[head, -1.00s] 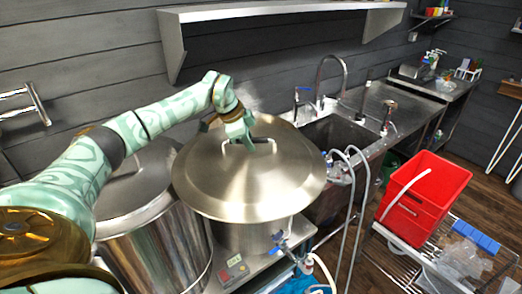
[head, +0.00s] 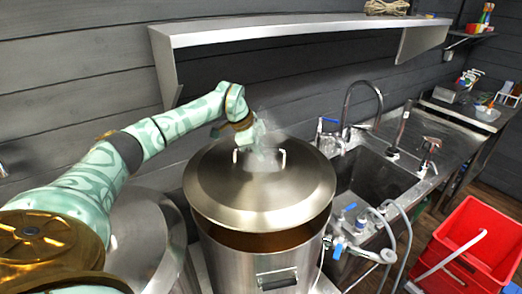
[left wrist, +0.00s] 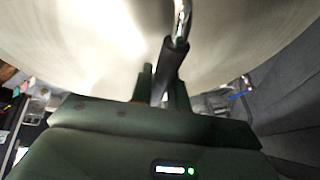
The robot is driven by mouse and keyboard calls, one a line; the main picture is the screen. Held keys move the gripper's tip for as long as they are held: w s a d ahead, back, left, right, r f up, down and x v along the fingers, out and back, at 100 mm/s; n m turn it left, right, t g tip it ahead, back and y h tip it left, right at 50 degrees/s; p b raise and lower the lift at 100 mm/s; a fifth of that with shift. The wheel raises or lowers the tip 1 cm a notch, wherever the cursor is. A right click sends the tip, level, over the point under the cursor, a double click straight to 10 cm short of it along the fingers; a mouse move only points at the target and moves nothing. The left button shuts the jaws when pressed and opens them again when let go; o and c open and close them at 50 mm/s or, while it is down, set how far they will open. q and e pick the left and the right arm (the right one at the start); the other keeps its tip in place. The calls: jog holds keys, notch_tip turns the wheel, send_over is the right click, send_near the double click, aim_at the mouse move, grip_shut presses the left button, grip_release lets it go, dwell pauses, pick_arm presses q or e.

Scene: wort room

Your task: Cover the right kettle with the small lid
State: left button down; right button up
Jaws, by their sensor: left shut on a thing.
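My left gripper (head: 258,151) is shut on the handle of a round steel lid (head: 225,190) and holds it over the right kettle (head: 235,265). The lid is nearly level. A brown strip of the kettle's inside shows below the lid's front edge, so the lid is apart from the rim there; its back is hidden. My right gripper is out of view.
The left kettle (head: 140,235) stands partly behind my left arm. A wall shelf (head: 290,35) hangs above. To the right are a sink (head: 375,185), taps, hoses (head: 400,220) and a red crate (head: 470,245). Whitish vapour hangs near the gripper.

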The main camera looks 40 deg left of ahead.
aim_at(260, 164)
pick_arm(q)
jog(key=shift+s+d+f+b, duration=0.15)
jog(key=shift+d+f+b, duration=0.5)
jog(key=shift+d+b, duration=0.3)
jog(key=f+b, duration=0.2)
jog(key=a+f+b, duration=0.1)
jog(key=f+b, duration=0.1)
jog(key=shift+f, duration=0.1)
jog(key=shift+d+f+b, duration=0.1)
jog(key=shift+f+b, duration=0.2)
jog(key=shift+b, duration=0.05)
jog(key=shift+w+f, duration=0.2)
jog(key=shift+f, duration=0.65)
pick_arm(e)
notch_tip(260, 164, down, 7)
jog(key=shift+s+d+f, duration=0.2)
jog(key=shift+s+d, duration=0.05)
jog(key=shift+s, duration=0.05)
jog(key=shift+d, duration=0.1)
pick_arm(q)
jog(key=c, duration=1.3)
grip_release()
jog(key=shift+s, duration=0.1)
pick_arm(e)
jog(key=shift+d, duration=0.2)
pick_arm(q)
jog(key=shift+f, duration=0.15)
